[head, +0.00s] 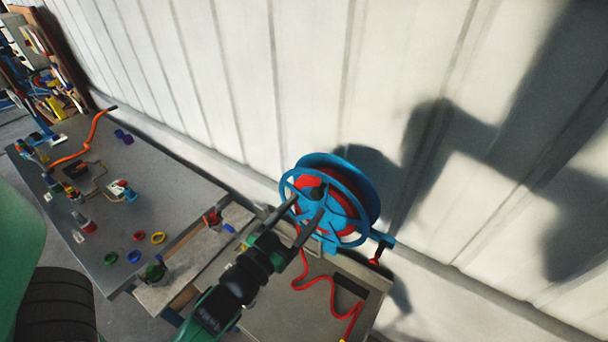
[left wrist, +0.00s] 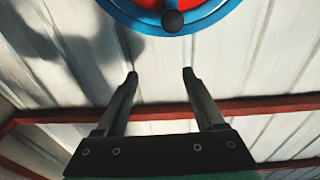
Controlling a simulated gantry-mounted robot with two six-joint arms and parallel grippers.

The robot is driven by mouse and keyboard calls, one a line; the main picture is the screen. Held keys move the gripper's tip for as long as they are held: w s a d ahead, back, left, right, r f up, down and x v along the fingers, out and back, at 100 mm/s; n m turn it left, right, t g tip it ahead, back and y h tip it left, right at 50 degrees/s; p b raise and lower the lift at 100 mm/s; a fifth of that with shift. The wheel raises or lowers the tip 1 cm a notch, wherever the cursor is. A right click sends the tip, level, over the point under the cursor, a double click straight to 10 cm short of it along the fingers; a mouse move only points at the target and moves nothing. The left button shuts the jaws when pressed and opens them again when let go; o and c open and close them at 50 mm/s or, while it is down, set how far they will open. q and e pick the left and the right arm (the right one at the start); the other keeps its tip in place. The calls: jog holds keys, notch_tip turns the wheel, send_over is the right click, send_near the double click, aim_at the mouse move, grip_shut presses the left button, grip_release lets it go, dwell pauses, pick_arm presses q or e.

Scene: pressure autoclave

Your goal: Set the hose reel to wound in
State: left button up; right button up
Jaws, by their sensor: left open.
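The hose reel (head: 363,185) has blue rims and a red hub or wound hose, and stands against the white wall at the back of a bench. A red hose (head: 330,283) runs from it in loose bends over the bench top. My left gripper (head: 308,204) is open and empty, its two dark fingers in front of the reel's face in the head view. In the left wrist view the gripper (left wrist: 159,75) points at the reel's blue rim (left wrist: 125,18) and a dark round knob (left wrist: 173,21), with a visible gap between. My right gripper is not in view.
A grey workbench (head: 150,190) at left carries coloured rings, small fittings and an orange hose (head: 85,140). A blue bracket with a small red part (head: 375,261) sticks out right of the reel. The ribbed wall (head: 230,70) closes off the back.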

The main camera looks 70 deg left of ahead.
pick_arm(q)
jog(key=g, duration=0.1)
send_near(315, 195)
jog(key=shift+g, duration=0.3)
jog(key=x, duration=0.1)
jog(key=b+x, duration=0.1)
jog(key=x, duration=0.2)
jog(key=shift+w+a+r, duration=0.15)
jog(key=shift+w+r, duration=0.15)
jog(key=shift+r, duration=0.05)
jog(key=x, duration=0.6)
jog(key=shift+w+a+f+p, duration=0.15)
jog(key=shift+w+f+p, duration=0.05)
jog(key=shift+w+p, duration=0.1)
grip_shut()
